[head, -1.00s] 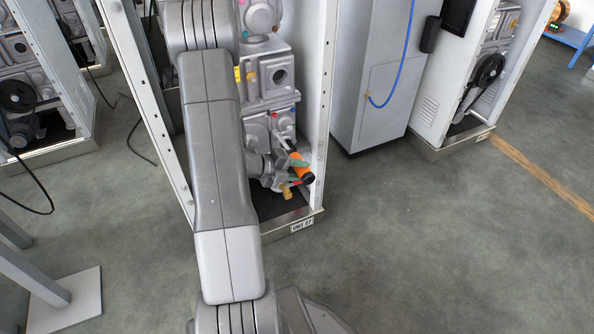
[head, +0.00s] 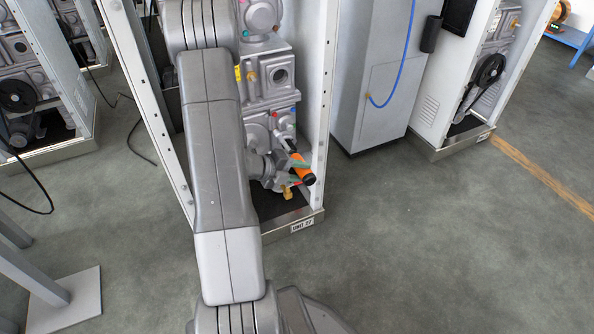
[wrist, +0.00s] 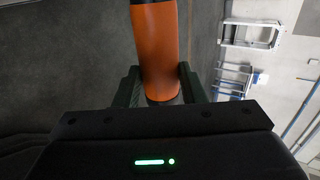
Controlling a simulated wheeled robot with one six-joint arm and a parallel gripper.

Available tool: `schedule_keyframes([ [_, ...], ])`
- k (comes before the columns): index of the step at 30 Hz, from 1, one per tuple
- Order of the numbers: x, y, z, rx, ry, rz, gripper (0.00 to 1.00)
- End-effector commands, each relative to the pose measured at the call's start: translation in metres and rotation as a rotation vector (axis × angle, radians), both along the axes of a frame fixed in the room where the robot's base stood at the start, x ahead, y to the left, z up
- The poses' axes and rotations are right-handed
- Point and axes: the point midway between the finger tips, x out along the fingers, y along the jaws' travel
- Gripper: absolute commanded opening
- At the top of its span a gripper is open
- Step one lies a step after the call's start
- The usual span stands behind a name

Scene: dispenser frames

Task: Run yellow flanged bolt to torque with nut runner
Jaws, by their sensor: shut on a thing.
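The nut runner (head: 300,168), an orange cylinder with black ends, points at the lower part of the grey machine in the cabinet. My gripper (head: 293,174) is shut on it, in front of that lower housing. In the wrist view the orange body (wrist: 156,50) stands between the two dark fingers of my gripper (wrist: 159,88). A small yellow-orange fitting (head: 251,76) shows higher on the machine; I cannot tell if it is the yellow flanged bolt. The runner's working end and what it touches are not clear.
The white cabinet's right post (head: 322,120) stands close beside the runner. A metal sill (head: 300,218) runs below. A grey cabinet (head: 372,100) with a blue hose stands to the right. The floor (head: 420,240) in front is clear.

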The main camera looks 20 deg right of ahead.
Motion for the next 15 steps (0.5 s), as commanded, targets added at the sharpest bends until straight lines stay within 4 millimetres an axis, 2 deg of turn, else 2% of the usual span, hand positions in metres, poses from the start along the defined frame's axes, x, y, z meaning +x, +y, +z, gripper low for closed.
schedule_keyframes([
  [15, -0.042, -0.004, -0.001, -0.001, 0.001, -0.003, 0.0],
])
